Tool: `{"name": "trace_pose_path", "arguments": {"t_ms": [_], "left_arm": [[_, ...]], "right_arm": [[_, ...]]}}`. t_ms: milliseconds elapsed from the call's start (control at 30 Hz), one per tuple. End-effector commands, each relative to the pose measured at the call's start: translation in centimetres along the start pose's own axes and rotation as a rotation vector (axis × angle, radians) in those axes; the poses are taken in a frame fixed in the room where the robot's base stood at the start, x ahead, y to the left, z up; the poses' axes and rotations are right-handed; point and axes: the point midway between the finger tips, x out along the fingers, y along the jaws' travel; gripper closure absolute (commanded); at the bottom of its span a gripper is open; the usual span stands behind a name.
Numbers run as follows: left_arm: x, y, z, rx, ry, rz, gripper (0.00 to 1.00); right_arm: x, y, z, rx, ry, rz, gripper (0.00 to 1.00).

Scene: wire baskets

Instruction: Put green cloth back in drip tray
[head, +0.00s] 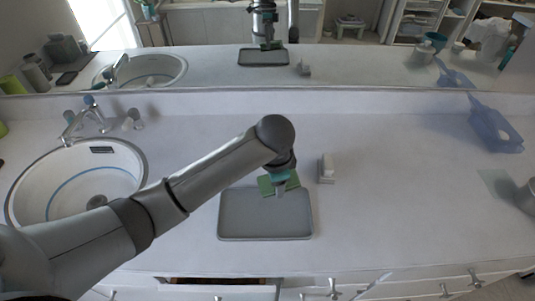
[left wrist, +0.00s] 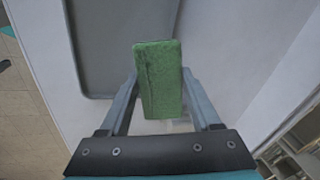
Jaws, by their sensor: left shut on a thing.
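The green cloth (left wrist: 158,80) is a small green block-like piece between the fingers of my left gripper (left wrist: 160,95). In the head view my left gripper (head: 280,190) points down with the green cloth (head: 266,186) at its tip, partly hidden by the gripper. The gripper is shut on it. The grey drip tray (head: 265,215) lies flat on the counter, and the cloth shows over its back edge. I cannot tell whether the cloth touches the tray. In the left wrist view part of the tray (left wrist: 105,45) shows behind the cloth. My right gripper is not in view.
A round sink (head: 40,170) with a faucet (head: 85,118) is at the left. A small white object (head: 327,168) stands just right of the tray's back corner. A blue translucent item (head: 495,130) lies at the far right. A mirror runs behind the counter. The counter right of the tray is mostly clear.

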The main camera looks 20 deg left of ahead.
Motion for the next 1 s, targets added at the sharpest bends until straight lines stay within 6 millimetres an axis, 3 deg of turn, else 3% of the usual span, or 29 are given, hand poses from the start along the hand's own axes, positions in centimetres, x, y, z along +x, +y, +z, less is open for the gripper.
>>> {"name": "trace_pose_path", "arguments": {"t_ms": [33, 267, 500, 700, 1000], "left_arm": [[-0.5, 0.2, -0.1, 0.021, -0.019, 0.023, 0.81], [-0.4, 1.6, 0.5, 0.126, -0.086, 0.112, 0.81], [-2.5, 2.0, 2.2, 0.218, -0.151, 0.184, 0.81], [-4.0, 1.9, 3.4, 0.255, -0.184, 0.217, 0.81], [-4.4, 1.9, 3.8, 0.266, -0.196, 0.230, 0.81]], "right_arm": [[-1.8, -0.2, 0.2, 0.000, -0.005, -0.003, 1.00], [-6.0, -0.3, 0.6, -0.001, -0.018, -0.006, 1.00], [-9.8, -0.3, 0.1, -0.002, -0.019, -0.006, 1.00], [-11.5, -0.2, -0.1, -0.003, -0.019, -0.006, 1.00], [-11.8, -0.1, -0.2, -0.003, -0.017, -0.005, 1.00]]}}
